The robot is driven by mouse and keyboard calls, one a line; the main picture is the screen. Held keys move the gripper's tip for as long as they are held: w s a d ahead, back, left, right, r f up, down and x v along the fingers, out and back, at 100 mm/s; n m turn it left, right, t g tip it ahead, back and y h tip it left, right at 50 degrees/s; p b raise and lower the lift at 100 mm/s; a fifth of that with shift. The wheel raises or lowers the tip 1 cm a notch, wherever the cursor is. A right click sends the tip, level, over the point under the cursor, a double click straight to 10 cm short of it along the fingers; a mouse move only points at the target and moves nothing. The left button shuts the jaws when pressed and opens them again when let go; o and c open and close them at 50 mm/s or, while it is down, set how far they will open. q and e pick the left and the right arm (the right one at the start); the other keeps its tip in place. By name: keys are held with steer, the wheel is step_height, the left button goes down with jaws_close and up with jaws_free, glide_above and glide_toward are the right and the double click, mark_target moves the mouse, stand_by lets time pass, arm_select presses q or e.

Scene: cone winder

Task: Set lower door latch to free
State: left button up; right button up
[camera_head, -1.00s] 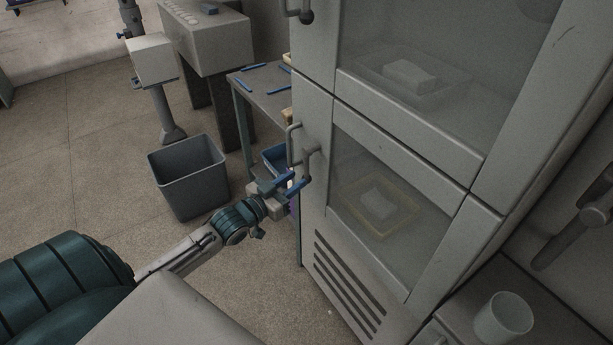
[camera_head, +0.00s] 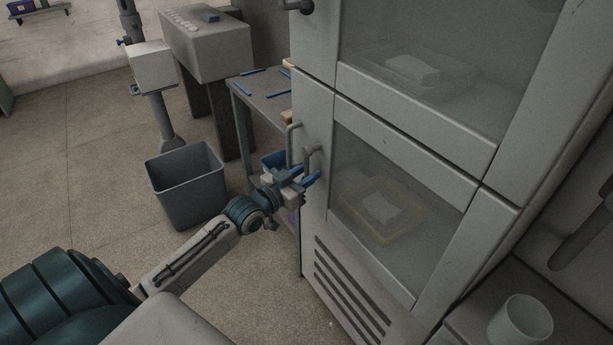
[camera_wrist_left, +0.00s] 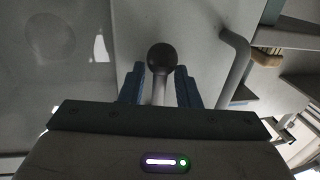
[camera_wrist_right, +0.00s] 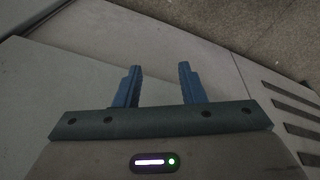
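The lower door (camera_head: 400,200) of the grey cabinet is shut and has a glass pane. Its latch (camera_head: 312,152) is a grey lever beside the bar handle (camera_head: 291,143), hanging down from its pivot. My left gripper (camera_head: 303,177) is at the latch's lower end, which it partly hides. In the left wrist view, the latch's dark ball knob (camera_wrist_left: 162,57) and pale stem sit between the two blue fingers (camera_wrist_left: 160,88). A small gap shows beside the stem, so the gripper looks open around it. My right gripper (camera_wrist_right: 158,88) is open and empty, out of the head view.
The upper door (camera_head: 420,60) is shut above, with its own ball-ended latch (camera_head: 305,7). A grey bin (camera_head: 187,185) and a table (camera_head: 262,95) with blue sticks stand left of the cabinet. A white cup (camera_head: 520,318) stands at lower right. Open floor lies at left.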

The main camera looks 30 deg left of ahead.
arm_select(q)
steer(key=shift+w, duration=0.1)
steer(key=shift+c, duration=0.2)
jaws_close()
steer(key=shift+d, duration=0.1)
